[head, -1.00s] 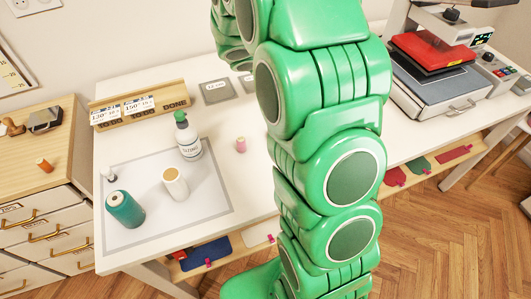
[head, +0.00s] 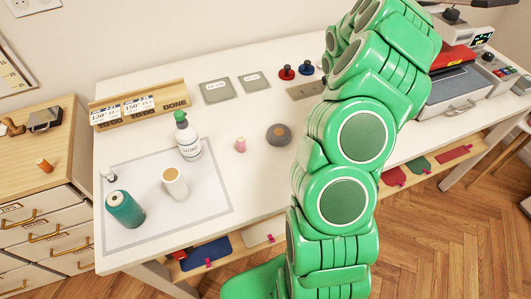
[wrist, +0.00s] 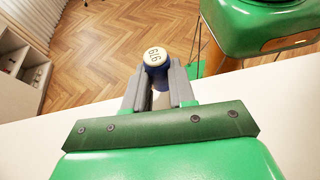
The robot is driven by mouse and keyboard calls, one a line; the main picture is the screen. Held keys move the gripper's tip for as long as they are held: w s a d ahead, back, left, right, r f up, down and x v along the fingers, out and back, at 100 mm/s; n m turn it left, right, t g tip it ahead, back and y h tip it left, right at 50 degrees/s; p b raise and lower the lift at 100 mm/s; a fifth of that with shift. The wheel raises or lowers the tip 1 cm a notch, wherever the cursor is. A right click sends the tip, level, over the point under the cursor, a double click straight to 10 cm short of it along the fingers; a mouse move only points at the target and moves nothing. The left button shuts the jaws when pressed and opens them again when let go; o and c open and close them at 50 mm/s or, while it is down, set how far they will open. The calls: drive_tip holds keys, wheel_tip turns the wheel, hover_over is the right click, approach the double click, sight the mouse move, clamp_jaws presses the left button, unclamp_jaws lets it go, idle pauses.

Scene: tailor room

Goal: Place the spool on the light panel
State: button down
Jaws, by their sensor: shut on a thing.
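My gripper (wrist: 158,80) is shut on a spool (wrist: 155,57) with a cream top marked with a number, which looks like 619, and a dark blue side. The spool sits between the fingertips in the wrist view, above the floor beyond a white edge. My gripper and the spool do not show in the head view. What looks like the light panel (head: 217,203) is a pale, grey-bordered rectangle at the left of the white table.
A white bottle (head: 188,140) stands at the panel's back edge. A small pink spool (head: 240,145) and a grey round object (head: 278,134) are right of it. A wooden rack (head: 140,104) stands behind. The panel's front right part is clear. A press (head: 455,88) is at right.

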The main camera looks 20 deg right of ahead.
drive_tip(key=s+a+r+m+t+y, duration=0.1)
drive_tip(key=s+a+m+t+y, duration=0.1)
drive_tip(key=a+m+t+y, duration=0.3)
drive_tip(key=s+a+r+m+t+y, duration=0.1)
drive_tip(key=s+a+m+t+y, duration=0.15)
drive_tip(key=a+m+y, duration=0.4)
drive_tip(key=w+a+r+m+t, duration=0.5)
drive_tip(key=w+r+m+t, duration=0.1)
drive_tip(key=r+m+t, duration=0.25)
drive_tip(key=shift+t+y, duration=0.25)
drive_tip(key=shift+t, duration=0.05)
drive_tip(key=w+d+f, duration=0.1)
drive_tip(key=w+f, duration=0.2)
drive_tip(key=w, duration=0.1)
drive_tip(key=w+d+f, duration=0.2)
drive_tip(key=w+f, duration=0.1)
drive_tip(key=w, duration=0.1)
drive_tip(key=w+d+f, duration=0.2)
drive_tip(key=w, duration=0.2)
drive_tip(key=shift+d+f, duration=0.25)
drive_tip(key=shift+f, duration=0.15)
drive_tip(key=shift+w+d+f, duration=0.2)
drive_tip(key=shift+w+f, duration=0.15)
drive_tip(key=shift+f, duration=1.6)
